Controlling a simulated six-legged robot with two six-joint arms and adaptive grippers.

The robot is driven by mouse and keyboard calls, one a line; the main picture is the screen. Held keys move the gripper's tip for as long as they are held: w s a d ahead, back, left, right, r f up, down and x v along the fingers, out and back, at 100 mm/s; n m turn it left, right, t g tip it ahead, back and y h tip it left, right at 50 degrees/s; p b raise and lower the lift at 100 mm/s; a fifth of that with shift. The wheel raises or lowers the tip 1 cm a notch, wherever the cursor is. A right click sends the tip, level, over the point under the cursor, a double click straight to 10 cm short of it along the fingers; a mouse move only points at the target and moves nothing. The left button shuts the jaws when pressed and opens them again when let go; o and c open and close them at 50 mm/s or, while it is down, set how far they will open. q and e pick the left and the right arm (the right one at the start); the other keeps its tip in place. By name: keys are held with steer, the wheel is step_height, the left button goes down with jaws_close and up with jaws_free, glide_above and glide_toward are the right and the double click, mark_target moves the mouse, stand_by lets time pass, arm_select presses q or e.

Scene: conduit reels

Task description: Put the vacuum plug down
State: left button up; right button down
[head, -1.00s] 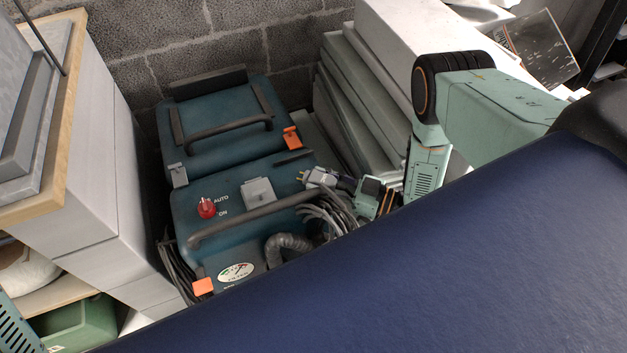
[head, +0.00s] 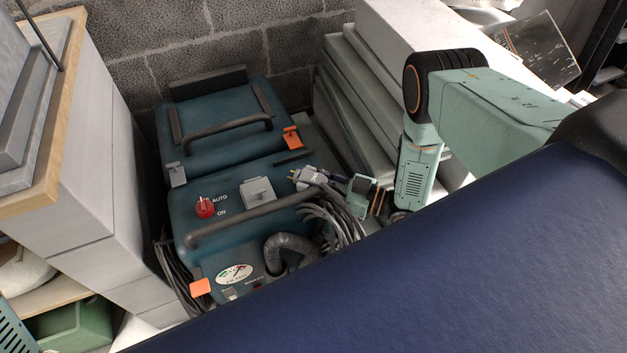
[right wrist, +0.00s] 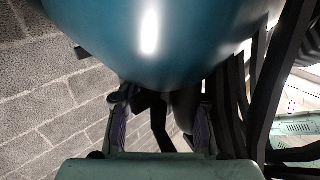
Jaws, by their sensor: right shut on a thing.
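The vacuum (head: 225,195) is a teal machine with dark handles, a red knob, a gauge and orange latches, standing by the block wall. My right gripper (head: 318,178) is shut on the vacuum plug (head: 301,175), above the right part of the vacuum's top. The plug's brass prongs point left. In the right wrist view, my right gripper's fingers (right wrist: 163,118) close around a dark piece, and the teal vacuum body (right wrist: 150,40) fills the top. Whether the plug touches the vacuum is unclear. My left gripper is out of view.
Grey cable loops (head: 335,222) hang beside the vacuum, near a corrugated hose (head: 290,246). Pale stacked panels (head: 352,110) lean close behind my right arm. A grey cabinet (head: 85,200) stands at left. The vacuum's rear lid lies clear under its handle.

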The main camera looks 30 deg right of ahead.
steer(key=c, duration=1.3)
jaws_free()
steer(key=shift+s+f, duration=0.15)
steer(key=shift+f, duration=0.1)
steer(key=o, duration=0.4)
steer(key=shift+s+a+f, duration=0.1)
steer(key=shift+f, duration=0.05)
steer(key=shift+r+p, duration=0.45)
steer(key=shift+s+d+r+p, duration=0.15)
steer(key=shift+d+p, duration=0.15)
steer(key=shift+p, duration=0.05)
steer(key=p+v, duration=0.2)
steer(key=v, duration=0.9)
steer(key=shift+r+p, duration=0.3)
steer(key=shift+p, duration=0.05)
steer(key=shift+d, duration=0.15)
